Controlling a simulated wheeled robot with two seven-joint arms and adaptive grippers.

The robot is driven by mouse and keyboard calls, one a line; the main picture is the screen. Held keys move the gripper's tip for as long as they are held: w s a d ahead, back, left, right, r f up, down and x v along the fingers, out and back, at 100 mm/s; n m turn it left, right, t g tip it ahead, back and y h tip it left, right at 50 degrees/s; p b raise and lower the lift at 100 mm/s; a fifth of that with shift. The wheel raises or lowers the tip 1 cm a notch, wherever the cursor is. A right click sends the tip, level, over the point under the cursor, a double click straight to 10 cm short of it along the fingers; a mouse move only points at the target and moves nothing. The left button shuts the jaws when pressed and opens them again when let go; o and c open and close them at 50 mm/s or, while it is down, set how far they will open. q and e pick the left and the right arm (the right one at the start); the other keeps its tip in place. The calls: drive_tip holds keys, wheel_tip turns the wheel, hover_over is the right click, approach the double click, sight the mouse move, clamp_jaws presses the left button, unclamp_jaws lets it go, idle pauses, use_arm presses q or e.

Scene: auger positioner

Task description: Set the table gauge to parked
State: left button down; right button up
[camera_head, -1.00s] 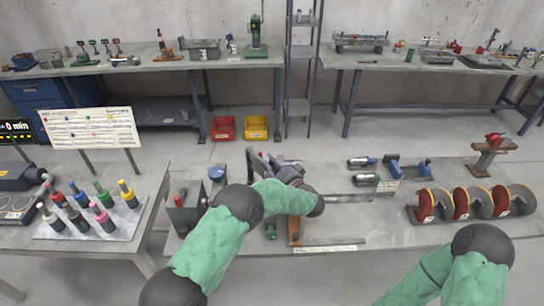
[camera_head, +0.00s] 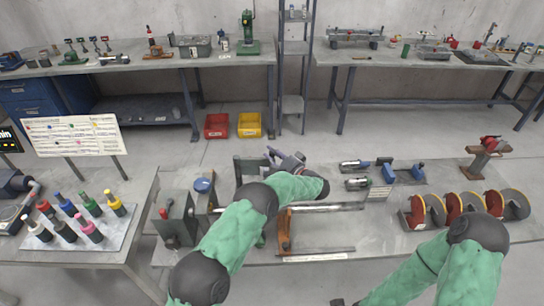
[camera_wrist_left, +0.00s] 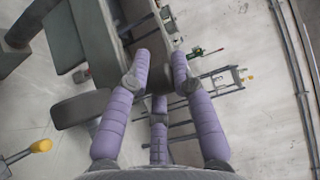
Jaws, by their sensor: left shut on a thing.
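My left gripper (camera_head: 285,160), with purple fingers, is at the far side of the machine on the middle table, beside a dark grey upright panel (camera_head: 247,168). In the left wrist view its fingers (camera_wrist_left: 161,62) are closed around a flat grey machine part (camera_wrist_left: 98,35). The contact is partly hidden by the fingers. The machine also has a grey box with a red knob (camera_head: 177,222), an orange end bracket (camera_head: 284,233) and two long metal rails (camera_head: 330,207). My left arm hides much of its middle. I cannot tell which part is the table gauge. My right gripper is out of view.
Grey cylinders (camera_head: 355,166) and blue-and-grey parts (camera_head: 400,171) lie right of the machine. Red-and-grey discs (camera_head: 463,208) stand farther right, with a red-topped clamp (camera_head: 489,146) behind. Coloured bottles (camera_head: 75,217) stand on the left table near a sign board (camera_head: 75,136).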

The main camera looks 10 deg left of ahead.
use_arm(q)
drive_tip(key=shift+w+n+g+y, duration=0.3)
drive_tip(key=shift+w+n+g, duration=0.1)
drive_tip(key=shift+w+g, duration=0.15)
drive_tip(key=shift+w+a+r+n+g, duration=0.1)
drive_tip(key=shift+a+r+n+g, duration=0.1)
drive_tip(key=shift+n+g, duration=0.1)
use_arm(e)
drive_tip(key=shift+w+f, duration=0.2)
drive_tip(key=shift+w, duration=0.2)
use_arm(q)
drive_tip(key=shift+r, duration=0.1)
drive_tip(key=c, duration=1.1)
unclamp_jaws()
drive_tip(key=shift+w, duration=0.1)
drive_tip(key=shift+f, duration=0.2)
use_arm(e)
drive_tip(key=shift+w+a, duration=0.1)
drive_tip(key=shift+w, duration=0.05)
use_arm(q)
drive_tip(key=v, duration=1.2)
drive_tip(key=shift+w+f, duration=0.1)
drive_tip(key=shift+f, duration=0.05)
